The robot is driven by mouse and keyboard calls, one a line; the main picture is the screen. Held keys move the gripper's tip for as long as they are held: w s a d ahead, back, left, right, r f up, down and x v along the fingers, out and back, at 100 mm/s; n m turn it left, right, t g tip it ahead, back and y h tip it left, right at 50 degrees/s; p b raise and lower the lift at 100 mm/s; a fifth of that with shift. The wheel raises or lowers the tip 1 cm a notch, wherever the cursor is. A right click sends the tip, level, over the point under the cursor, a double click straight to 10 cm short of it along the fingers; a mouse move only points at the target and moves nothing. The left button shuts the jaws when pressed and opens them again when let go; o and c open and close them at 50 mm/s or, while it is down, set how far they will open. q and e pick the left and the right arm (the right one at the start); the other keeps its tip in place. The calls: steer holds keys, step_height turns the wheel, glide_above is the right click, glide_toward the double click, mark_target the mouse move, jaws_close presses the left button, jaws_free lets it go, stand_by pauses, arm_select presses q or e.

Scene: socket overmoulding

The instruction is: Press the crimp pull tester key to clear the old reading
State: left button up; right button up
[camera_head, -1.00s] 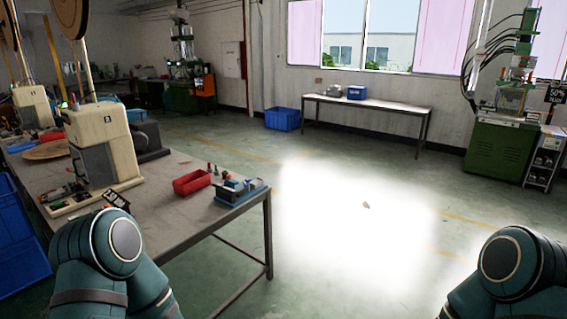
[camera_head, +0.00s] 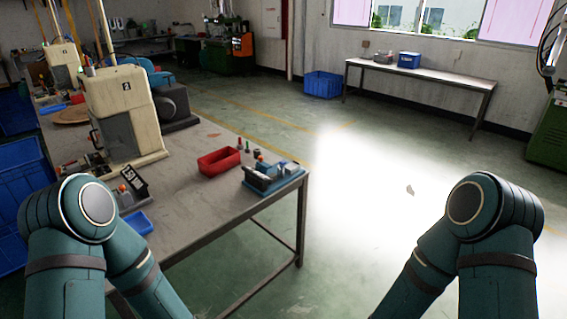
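A small bench device with a blue base and grey parts (camera_head: 272,178) sits at the right corner of the workbench (camera_head: 190,212). It may be the crimp pull tester, but I cannot tell for certain. Its key and any reading are too small to make out. My two arms show at the lower left and lower right, with the left arm in front of the workbench's near side. Both grippers are out of the picture.
A red bin (camera_head: 219,162) and small bottles stand beside the device. A blue crate (camera_head: 323,84) stands by the back wall. The floor right of the bench is clear.

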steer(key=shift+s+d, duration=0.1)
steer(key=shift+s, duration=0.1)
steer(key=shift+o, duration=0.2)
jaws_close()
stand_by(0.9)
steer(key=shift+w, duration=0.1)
